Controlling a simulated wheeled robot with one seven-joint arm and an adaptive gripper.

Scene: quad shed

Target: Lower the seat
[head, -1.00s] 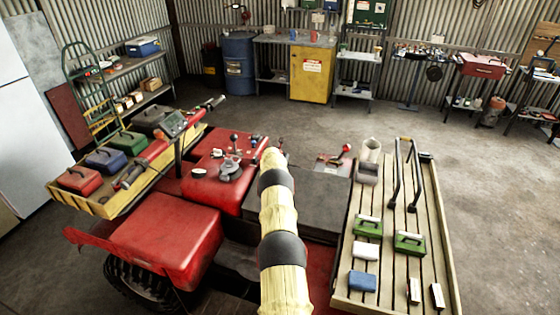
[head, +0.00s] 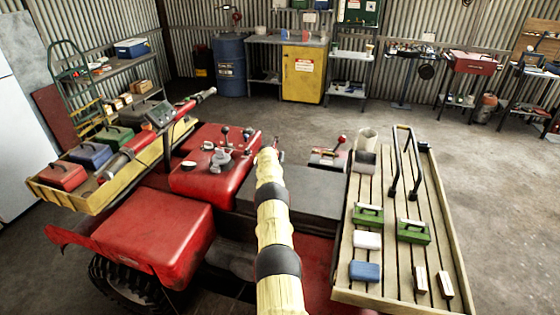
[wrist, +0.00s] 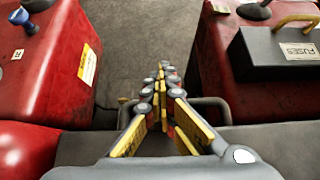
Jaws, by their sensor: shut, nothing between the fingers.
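A dark, flat seat-like pad (head: 300,193) lies across the middle of a red quad in the head view. Whether it is raised or down is not clear. It appears to be the dark surface (wrist: 255,142) along the bottom of the wrist view. My gripper (wrist: 163,75) is shut and empty, its fingers pointing away from the pad over a gap between two red housings. Floor shows beyond the fingertips. In the head view my arm covers part of the pad, and the gripper (head: 279,150) is mostly hidden behind it.
A red housing with knobs (head: 225,145) is left of my arm, and a box marked FUSES (wrist: 285,50) is on the right. A slatted rack (head: 400,260) with several boxes and a black handle is at right; a yellow tray (head: 75,198) is at left. Floor beyond is clear.

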